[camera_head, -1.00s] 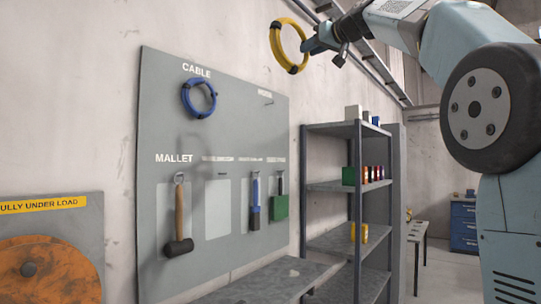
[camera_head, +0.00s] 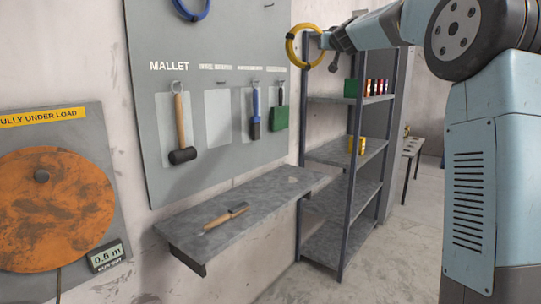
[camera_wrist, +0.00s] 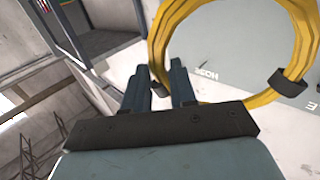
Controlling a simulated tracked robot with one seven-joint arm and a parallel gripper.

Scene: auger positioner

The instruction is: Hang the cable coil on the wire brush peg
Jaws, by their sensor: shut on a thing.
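My gripper (camera_head: 325,40) is shut on a yellow coil (camera_head: 291,50) with dark bands. It holds the coil by its right side in the head view, in the air by the board's right edge. The coil also shows in the wrist view (camera_wrist: 162,38), beyond my fingers (camera_wrist: 168,85). A blue coil (camera_head: 190,16) hangs at the picture's top edge, partly cut off. An empty peg (camera_head: 221,82) sits over a blank pale outline right of the mallet; its label is too small to read, so I cannot tell which is the wire brush peg.
The grey board (camera_head: 150,120) also holds a mallet (camera_head: 180,128), a blue-handled tool (camera_head: 255,112) and a green tool (camera_head: 279,116). A wooden-handled tool (camera_head: 222,218) lies on the ledge (camera_head: 270,200). Another empty peg (camera_head: 269,5) is higher up. A shelf rack (camera_head: 345,210) stands to the right.

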